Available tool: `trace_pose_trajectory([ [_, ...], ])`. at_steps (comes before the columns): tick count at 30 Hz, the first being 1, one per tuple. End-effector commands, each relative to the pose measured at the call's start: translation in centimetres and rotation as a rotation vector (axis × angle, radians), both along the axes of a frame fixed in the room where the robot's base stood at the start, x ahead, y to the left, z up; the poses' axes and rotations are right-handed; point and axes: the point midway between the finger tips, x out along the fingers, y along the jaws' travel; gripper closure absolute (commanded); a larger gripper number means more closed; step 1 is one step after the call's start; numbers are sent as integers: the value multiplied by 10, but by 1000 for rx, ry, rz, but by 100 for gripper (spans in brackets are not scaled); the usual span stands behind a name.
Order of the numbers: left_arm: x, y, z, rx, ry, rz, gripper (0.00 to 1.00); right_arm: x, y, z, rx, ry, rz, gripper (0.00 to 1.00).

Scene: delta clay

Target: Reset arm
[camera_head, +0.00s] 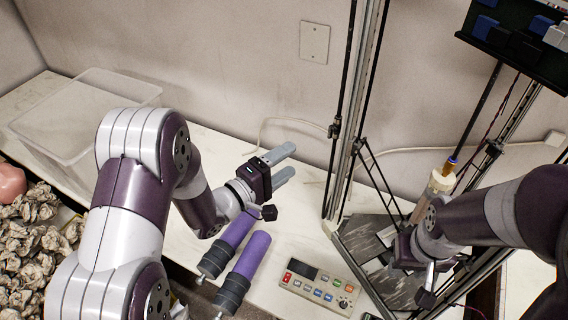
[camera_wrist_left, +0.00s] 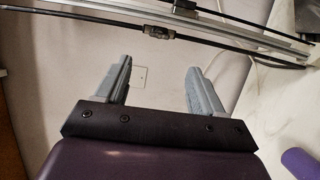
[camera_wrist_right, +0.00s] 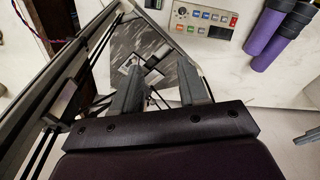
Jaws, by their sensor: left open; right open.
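My left gripper (camera_head: 284,164) is open and empty above the white table, with its fingers pointing right toward the printer frame. In the left wrist view its two grey fingers (camera_wrist_left: 158,88) stand apart with only wall and frame behind them. My right gripper (camera_wrist_right: 160,84) is open in the right wrist view, with nothing seen between its fingers. In the head view my right arm reaches in from the right over the printer's base, and its fingertips are hard to make out there.
A delta printer frame (camera_head: 345,130) stands at the right, with a dark base plate (camera_head: 378,262). Two purple cylinders (camera_head: 254,252) with dark ends and a control panel (camera_head: 320,288) lie on the table (camera_head: 300,222). A clear bin (camera_head: 125,88) stands at left, near crumpled lumps (camera_head: 35,235).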

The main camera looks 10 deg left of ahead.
Motion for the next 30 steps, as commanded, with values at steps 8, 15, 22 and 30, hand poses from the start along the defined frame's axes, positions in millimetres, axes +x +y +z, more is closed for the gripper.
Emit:
trace_pose_trajectory([
  [8,0,0,0,0,0,0,32,0,0,0,0,0,0,57],
  [15,-3,30,-72,580,56,46,32,0,0,0,0,0,0,57],
  [22,-109,117,-115,1470,485,-367,32,0,0,0,0,0,0,57],
  [30,-186,101,-55,1485,606,-652,32,0,0,0,0,0,0,57],
])
